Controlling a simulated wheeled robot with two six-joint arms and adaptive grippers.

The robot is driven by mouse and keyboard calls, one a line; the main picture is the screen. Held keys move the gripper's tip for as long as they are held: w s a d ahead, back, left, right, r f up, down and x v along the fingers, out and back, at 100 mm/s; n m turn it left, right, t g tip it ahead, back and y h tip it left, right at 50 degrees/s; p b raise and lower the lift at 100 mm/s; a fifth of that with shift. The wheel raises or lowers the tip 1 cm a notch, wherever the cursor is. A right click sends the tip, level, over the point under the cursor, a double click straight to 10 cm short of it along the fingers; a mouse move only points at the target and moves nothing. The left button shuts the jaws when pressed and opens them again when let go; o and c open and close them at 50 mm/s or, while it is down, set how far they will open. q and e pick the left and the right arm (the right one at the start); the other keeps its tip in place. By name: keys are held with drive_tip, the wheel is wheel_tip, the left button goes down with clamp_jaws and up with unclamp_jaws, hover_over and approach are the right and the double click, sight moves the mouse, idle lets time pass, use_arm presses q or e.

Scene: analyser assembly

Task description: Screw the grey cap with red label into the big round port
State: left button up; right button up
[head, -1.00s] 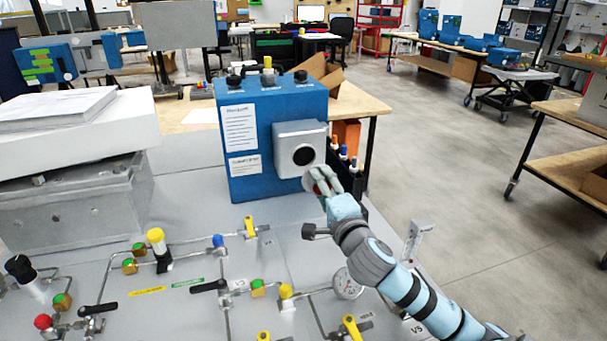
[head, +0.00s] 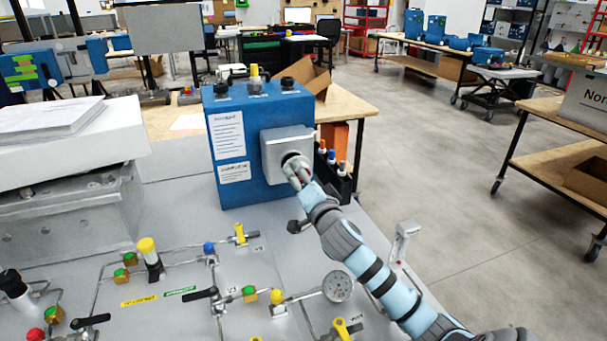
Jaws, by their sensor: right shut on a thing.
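The blue analyser box (head: 262,137) stands on the grey panel, with a square grey housing (head: 278,141) on its front. The big round port (head: 290,155) is in that housing; only its dark upper rim shows above my fingers. My right gripper (head: 296,170) is at the port's mouth, shut on the grey cap. The cap is almost wholly hidden by the fingers and the port, and its red label cannot be made out. I cannot tell whether the cap is touching the port or seated in it. My left gripper is not in view.
A black holder with several markers (head: 332,163) stands close right of the box. A white binder stack (head: 60,125) lies at left.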

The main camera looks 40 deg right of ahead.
drive_tip(key=n+p, duration=0.2)
drive_tip(key=n, duration=0.2)
drive_tip(key=n+p, duration=0.2)
drive_tip(key=n, duration=0.3)
drive_tip(key=w+n+p, duration=0.1)
drive_tip(key=n+p, duration=0.1)
drive_tip(key=n, duration=0.3)
drive_tip(key=shift+d+r+p, duration=0.15)
drive_tip(key=shift+r+p, duration=0.15)
drive_tip(key=shift+p, duration=0.05)
drive_tip(key=n, duration=0.3)
drive_tip(key=shift+w+f+p, duration=0.1)
drive_tip(key=shift+f+p, duration=0.1)
drive_tip(key=shift+p, duration=0.15)
drive_tip(key=shift+d+f+b, duration=0.1)
drive_tip(key=shift+b, duration=0.2)
drive_tip(key=shift+w+d, duration=0.25)
drive_tip(key=shift+w, duration=0.35)
